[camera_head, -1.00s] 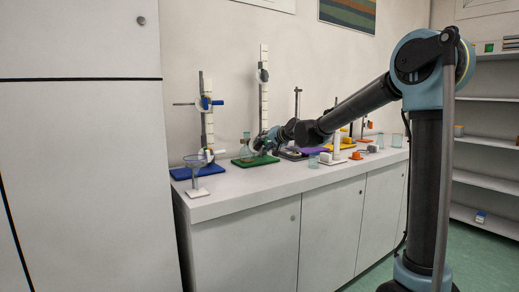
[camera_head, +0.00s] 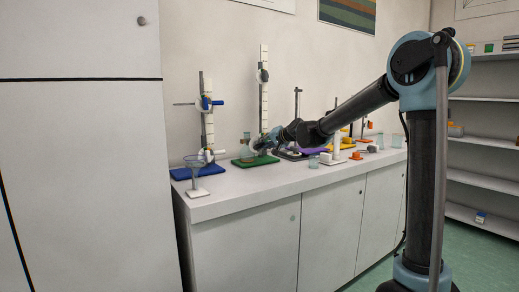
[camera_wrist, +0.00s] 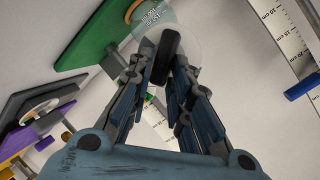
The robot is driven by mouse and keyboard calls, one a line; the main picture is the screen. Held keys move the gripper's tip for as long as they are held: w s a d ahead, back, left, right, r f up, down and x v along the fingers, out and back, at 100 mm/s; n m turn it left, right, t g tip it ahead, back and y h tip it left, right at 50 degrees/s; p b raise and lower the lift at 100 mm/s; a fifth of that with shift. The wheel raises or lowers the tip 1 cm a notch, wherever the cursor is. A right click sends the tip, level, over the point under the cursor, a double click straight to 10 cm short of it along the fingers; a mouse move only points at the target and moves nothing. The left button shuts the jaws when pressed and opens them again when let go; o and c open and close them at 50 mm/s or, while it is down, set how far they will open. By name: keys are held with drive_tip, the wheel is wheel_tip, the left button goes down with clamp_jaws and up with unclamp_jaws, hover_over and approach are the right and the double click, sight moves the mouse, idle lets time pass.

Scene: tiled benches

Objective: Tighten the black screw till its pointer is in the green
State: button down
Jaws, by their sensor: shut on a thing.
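My gripper (camera_wrist: 166,62) is at the green-based stand in the head view (camera_head: 262,145). In the wrist view its two fingers are closed on the black screw (camera_wrist: 168,45), a dark rounded knob between the fingertips. A pale round disc (camera_wrist: 203,45) lies behind the screw. A small green patch (camera_wrist: 150,99) shows between the fingers. The pointer cannot be made out, so its place against the green is not clear. The green base (camera_wrist: 92,38) is at upper left in the wrist view.
A blue-based stand (camera_head: 183,172) is to the left, with a funnel on a white-footed holder (camera_head: 197,192) in front. A tall white scale (camera_head: 264,100) rises behind my gripper. Beakers and other stands crowd the right; the bench's front edge is clear.

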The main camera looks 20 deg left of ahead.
drive_tip(key=shift+d+f, duration=0.1)
idle(0.3)
drive_tip(key=shift+w+m, duration=0.1)
drive_tip(key=shift+m, duration=0.3)
drive_tip(key=c, duration=1.4)
unclamp_jaws()
drive_tip(key=shift+y, duration=0.3)
drive_tip(key=shift+d, duration=0.1)
drive_tip(key=v, duration=1.1)
drive_tip(key=s+d+f+g+h, duration=0.2)
drive_tip(key=s+d+f+h, duration=0.2)
drive_tip(key=s+d+f, duration=0.6)
drive_tip(key=s+d+f+n+g+h, duration=0.1)
drive_tip(key=s+d+f+h, duration=0.3)
drive_tip(key=s+d+f, duration=0.6)
drive_tip(key=s+d+f+g+h, duration=0.3)
drive_tip(key=s+d+f, duration=0.7)
drive_tip(key=s+d, duration=0.6)
drive_tip(key=d, duration=0.6)
drive_tip(key=shift+s+n+h, duration=0.3)
drive_tip(key=shift+s+h, duration=0.05)
drive_tip(key=shift+h, duration=0.05)
drive_tip(key=shift+a, duration=0.1)
